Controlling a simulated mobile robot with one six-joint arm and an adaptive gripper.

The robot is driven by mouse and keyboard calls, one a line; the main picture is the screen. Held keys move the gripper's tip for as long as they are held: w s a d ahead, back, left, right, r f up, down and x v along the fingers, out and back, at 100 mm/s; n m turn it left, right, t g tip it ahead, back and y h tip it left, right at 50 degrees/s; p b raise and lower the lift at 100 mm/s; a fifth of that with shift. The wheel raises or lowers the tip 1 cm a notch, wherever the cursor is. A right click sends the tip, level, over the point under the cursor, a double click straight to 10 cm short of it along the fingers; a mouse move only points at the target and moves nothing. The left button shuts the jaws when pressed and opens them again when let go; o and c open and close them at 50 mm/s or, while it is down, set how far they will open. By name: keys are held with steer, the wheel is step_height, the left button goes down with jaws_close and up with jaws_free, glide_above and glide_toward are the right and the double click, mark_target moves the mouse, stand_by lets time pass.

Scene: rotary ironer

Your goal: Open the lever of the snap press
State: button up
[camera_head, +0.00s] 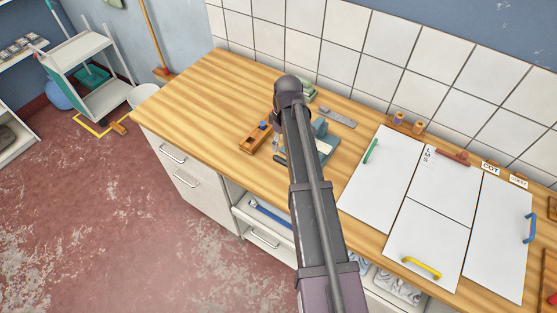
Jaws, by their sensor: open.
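The snap press seems to be the blue-grey device (320,128) on the wooden worktop, just right of my arm. My arm crosses in front of it and hides its left part. A dark bar end (280,160) shows left of my arm; I cannot tell whether it is the press's lever. My arm rises from the bottom of the picture to a dark rounded joint above the worktop.
A wooden tray (256,137) with small parts lies left of my arm. A grey metal strip (338,118) lies behind the press. White boards (380,185) with coloured handles cover the right of the worktop (190,105). The worktop's left part is clear. A white cart (95,75) stands far left.

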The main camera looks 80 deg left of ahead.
mark_target(278, 157)
steer(key=shift+s+d+f+b, duration=0.1)
steer(key=shift+d+f+b, duration=0.05)
steer(key=shift+f+b, duration=0.75)
steer(key=shift+s+d+f+b, duration=0.15)
steer(key=shift+f+b, duration=0.7)
steer(key=shift+f, duration=0.2)
steer(key=shift+s+d+f+b, duration=0.1)
steer(key=shift+d+f+b, duration=0.05)
steer(key=shift+f+b, duration=0.75)
steer(key=shift+c, duration=0.3)
